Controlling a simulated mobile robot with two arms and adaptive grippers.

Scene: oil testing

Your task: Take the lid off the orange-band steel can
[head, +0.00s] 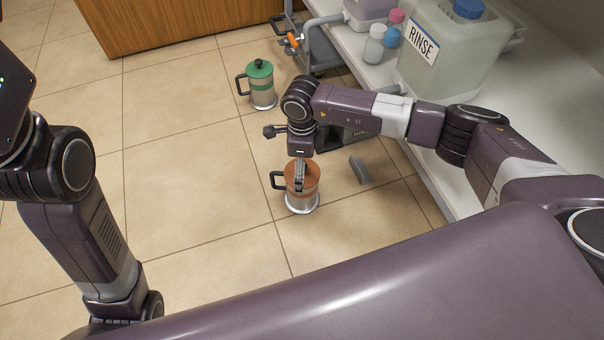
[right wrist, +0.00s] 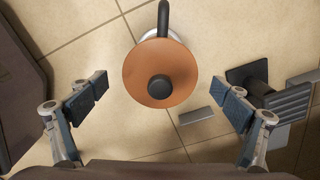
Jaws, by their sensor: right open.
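The orange-band steel can (head: 302,205) stands upright on the tiled floor, with a black handle at its left. Its orange lid (head: 313,172) is on top, and in the right wrist view the lid (right wrist: 180,68) shows from above with a round black knob (right wrist: 160,87). My right gripper (head: 299,180) is over the can, pointing down. In the right wrist view its two fingers (right wrist: 163,100) are wide apart, one to each side of the lid, with nothing between them clearly touched. My left arm comes down at the left of the head view, and its gripper is out of the picture.
A green-lidded steel can (head: 262,95) stands farther back. A small grey block (head: 358,169) lies right of the orange can. A white bench (head: 390,75) with a RINSE container (head: 447,50) and small bottles runs along the right. Floor to the left is clear.

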